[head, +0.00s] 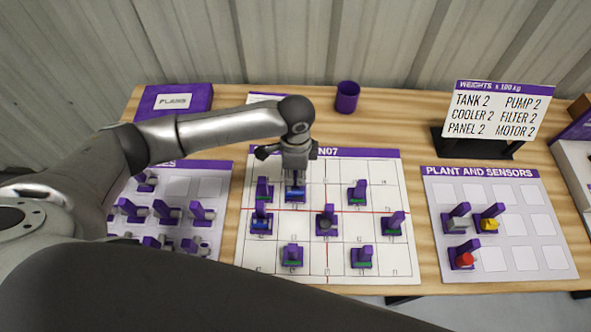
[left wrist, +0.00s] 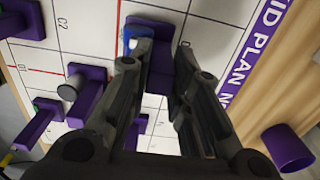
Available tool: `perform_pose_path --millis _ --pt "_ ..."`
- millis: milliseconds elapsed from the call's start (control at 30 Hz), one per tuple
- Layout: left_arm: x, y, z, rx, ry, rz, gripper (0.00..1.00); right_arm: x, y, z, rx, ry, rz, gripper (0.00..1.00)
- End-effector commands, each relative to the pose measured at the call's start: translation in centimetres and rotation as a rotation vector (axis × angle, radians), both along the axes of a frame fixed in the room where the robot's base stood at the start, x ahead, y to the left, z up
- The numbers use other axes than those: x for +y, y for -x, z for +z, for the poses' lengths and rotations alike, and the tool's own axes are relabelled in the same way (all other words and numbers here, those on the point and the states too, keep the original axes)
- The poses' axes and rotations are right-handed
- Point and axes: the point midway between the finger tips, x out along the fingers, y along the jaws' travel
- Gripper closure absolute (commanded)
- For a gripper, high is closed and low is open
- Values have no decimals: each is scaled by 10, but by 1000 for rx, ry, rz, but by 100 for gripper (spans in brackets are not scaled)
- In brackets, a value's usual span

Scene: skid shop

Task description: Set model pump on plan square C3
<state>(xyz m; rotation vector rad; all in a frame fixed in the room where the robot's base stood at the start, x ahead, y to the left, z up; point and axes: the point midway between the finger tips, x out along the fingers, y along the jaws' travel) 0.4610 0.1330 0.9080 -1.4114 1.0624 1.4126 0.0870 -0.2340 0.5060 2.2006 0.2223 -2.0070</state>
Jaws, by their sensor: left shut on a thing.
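A purple model with a blue part, which I take for the model pump (head: 295,193), stands at the upper left of the white plan sheet (head: 375,243). My left gripper (head: 296,178) reaches down from above and is shut on it. In the left wrist view the fingers (left wrist: 157,62) lie on both sides of the purple-and-blue model (left wrist: 152,30). It looks upright and at or very near the sheet; I cannot tell if its base touches. The C3 label is not readable. My right gripper is not in view.
Several purple models stand on the plan, including one close left (head: 263,189) and another blue one (head: 261,222). A left tray sheet (head: 212,187) and a right plant-and-sensors sheet (head: 540,226) hold more. A purple cup (head: 347,97) and a weights sign (head: 500,110) stand behind.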

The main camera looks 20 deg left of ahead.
Motion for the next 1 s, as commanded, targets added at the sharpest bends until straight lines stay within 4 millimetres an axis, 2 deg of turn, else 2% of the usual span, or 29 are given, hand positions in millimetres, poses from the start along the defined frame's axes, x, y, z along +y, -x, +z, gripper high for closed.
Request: perform_pose_path --millis 100,1000 --pt "0 0 1 0 0 0 100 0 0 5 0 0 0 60" --pt "0 0 -8 0 1 0 100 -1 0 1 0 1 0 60"
